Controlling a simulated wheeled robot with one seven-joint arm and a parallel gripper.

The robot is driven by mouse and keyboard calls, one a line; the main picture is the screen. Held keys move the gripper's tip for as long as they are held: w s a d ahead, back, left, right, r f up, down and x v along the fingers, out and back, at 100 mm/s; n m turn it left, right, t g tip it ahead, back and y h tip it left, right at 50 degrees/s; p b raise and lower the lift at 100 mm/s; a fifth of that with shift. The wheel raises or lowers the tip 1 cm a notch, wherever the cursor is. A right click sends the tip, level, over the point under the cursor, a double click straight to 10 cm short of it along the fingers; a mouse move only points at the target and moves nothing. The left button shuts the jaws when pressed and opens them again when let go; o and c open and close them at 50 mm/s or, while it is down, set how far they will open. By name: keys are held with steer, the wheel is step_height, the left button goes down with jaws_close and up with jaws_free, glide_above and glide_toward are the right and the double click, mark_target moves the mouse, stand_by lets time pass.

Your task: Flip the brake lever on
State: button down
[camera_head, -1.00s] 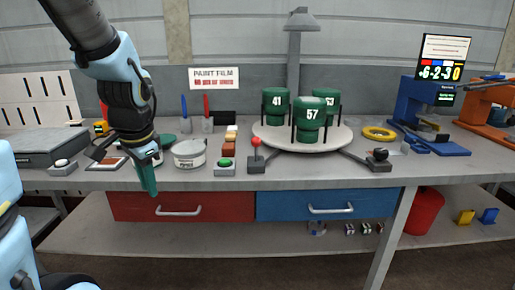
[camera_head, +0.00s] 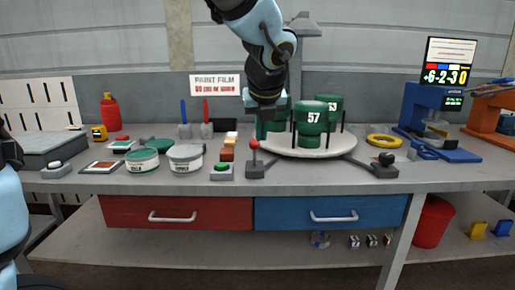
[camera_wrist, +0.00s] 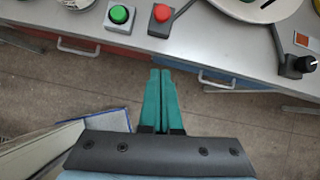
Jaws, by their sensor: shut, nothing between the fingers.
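The lever with a red ball knob (camera_head: 254,145) stands on a small grey base at the front of the bench, left of the round platform. I cannot tell exactly which way it is tilted. In the wrist view the red knob (camera_wrist: 161,13) is near the top edge, ahead of my fingertips and slightly apart from them. My gripper (camera_head: 262,124) is above the bench, close over the lever in the head view. Its teal fingers (camera_wrist: 161,73) are shut together with nothing between them and do not touch the lever.
A green button box (camera_head: 222,171) is just left of the lever. The round platform (camera_head: 310,152) with green numbered cylinders (camera_head: 313,117) is to the right, partly hidden by my gripper. A black-knob control (camera_head: 386,159) stands further right. Paint tins (camera_head: 186,158) are left.

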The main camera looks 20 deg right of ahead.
mark_target(257, 145)
steer(key=shift+f, duration=0.1)
steer(key=w+f, duration=0.2)
steer(key=w+d+f, duration=0.1)
steer(key=w+f, duration=0.1)
steer(key=w, duration=0.1)
steer(key=w+d+f, duration=0.1)
steer(key=w+f, duration=0.1)
steer(key=f, duration=0.1)
steer(key=shift+w+d+p, duration=0.25)
steer(key=shift+w+p, duration=0.05)
steer(key=shift+w+d+r, duration=0.1)
steer(key=shift+w+d, duration=0.1)
steer(key=shift+w, duration=0.45)
steer(key=shift+p, duration=0.3)
steer(key=shift+w+r+p, duration=0.1)
steer(key=shift+r+p, duration=0.25)
steer(key=shift+p, duration=0.35)
steer(key=shift+w+d+g+p, duration=0.1)
steer(key=shift+w+g+p, duration=0.05)
steer(key=shift+g+p, duration=0.2)
